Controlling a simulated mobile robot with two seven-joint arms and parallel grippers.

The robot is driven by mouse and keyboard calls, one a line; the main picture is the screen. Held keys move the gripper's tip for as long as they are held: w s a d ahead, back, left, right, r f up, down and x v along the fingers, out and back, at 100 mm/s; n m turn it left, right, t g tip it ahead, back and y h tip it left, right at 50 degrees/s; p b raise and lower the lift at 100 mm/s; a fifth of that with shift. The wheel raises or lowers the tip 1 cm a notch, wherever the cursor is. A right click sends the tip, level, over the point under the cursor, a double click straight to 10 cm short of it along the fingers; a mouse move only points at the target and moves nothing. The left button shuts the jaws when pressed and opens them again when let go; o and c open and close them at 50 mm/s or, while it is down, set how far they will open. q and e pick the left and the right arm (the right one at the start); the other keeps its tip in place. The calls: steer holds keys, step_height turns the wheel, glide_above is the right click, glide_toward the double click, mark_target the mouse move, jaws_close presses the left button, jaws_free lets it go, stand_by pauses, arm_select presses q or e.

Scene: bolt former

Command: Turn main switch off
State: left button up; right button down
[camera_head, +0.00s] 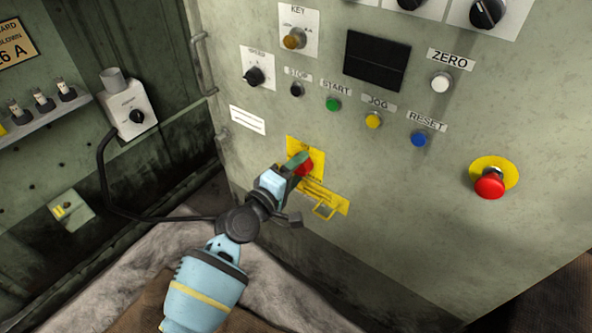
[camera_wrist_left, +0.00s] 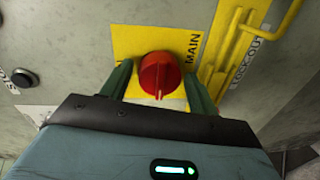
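The main switch is a red rotary knob (camera_head: 305,168) on a yellow plate (camera_head: 291,145), low on the grey-green cabinet front. In the left wrist view the red knob (camera_wrist_left: 163,74) sits beside the word MAIN. My left gripper (camera_head: 299,163) is at the knob. In the wrist view its two green fingers (camera_wrist_left: 158,88) stand apart, one on each side of the knob. A gap shows between each finger and the knob, so the gripper looks open around it. My right gripper is not in view.
A yellow lock-out hasp (camera_head: 324,208) is just below the switch, close to my gripper. A red emergency button (camera_head: 489,187) is at the right. Small buttons such as the green one (camera_head: 333,104) are above. A switch box (camera_head: 128,106) with a cable is at the left.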

arm_select(q)
steer(key=shift+o, duration=0.7)
steer(key=shift+s+a, duration=0.1)
steer(key=shift+s, duration=0.05)
steer(key=p+v, duration=0.1)
steer(key=v, duration=0.6)
steer(key=shift+s+p, duration=0.2)
steer(key=shift+p, duration=0.2)
steer(key=shift+a, duration=0.1)
